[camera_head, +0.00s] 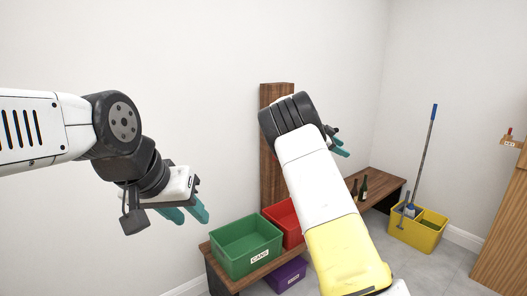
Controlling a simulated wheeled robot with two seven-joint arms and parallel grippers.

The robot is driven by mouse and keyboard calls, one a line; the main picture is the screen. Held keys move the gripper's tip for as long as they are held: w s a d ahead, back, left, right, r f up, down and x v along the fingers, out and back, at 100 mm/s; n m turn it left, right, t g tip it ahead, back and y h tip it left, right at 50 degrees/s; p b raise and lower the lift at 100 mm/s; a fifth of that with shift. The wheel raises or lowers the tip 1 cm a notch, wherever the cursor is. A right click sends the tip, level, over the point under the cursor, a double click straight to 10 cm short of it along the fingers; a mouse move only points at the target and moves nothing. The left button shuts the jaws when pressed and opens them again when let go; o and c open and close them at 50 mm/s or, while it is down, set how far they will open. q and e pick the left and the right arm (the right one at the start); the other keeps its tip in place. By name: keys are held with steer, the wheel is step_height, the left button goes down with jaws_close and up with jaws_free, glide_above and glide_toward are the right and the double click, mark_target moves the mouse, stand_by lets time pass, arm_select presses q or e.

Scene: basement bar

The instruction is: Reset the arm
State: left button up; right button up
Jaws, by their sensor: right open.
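My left gripper (193,218) hangs in the air in front of the white wall, at left of centre. Its two teal fingers point down and to the right, and their tips stand apart with nothing between them. My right gripper (342,147) shows past my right forearm, near the picture's centre. Its teal fingers point right, it is open, and no object shows in it. Part of it is hidden behind my own wrist.
A wooden bench holds a green crate (246,247) labelled CANS, a red crate (281,215) and dark bottles (364,188). A purple crate (287,275) is below. A yellow bucket (417,232) with a blue-handled mop (425,150) stands right. A wooden cabinet (506,225) is far right.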

steer(key=s+r+n+g+y, duration=0.1)
steer(key=s+n+y, duration=0.5)
steer(key=s, duration=1.1)
steer(key=s+a+r+n+t+y, duration=0.1)
steer(key=s+a+n+y, duration=0.2)
steer(key=s, duration=1.2)
steer(key=s+a+r+n+t+y, duration=0.1)
steer(key=s+a+n+y, duration=0.3)
steer(key=s+a+n, duration=0.6)
steer(key=s+a, duration=0.1)
steer(key=s, duration=0.4)
steer(key=shift+s+a+r+t, duration=0.2)
steer(key=shift+a+r+t, duration=0.1)
steer(key=shift+a+r, duration=0.05)
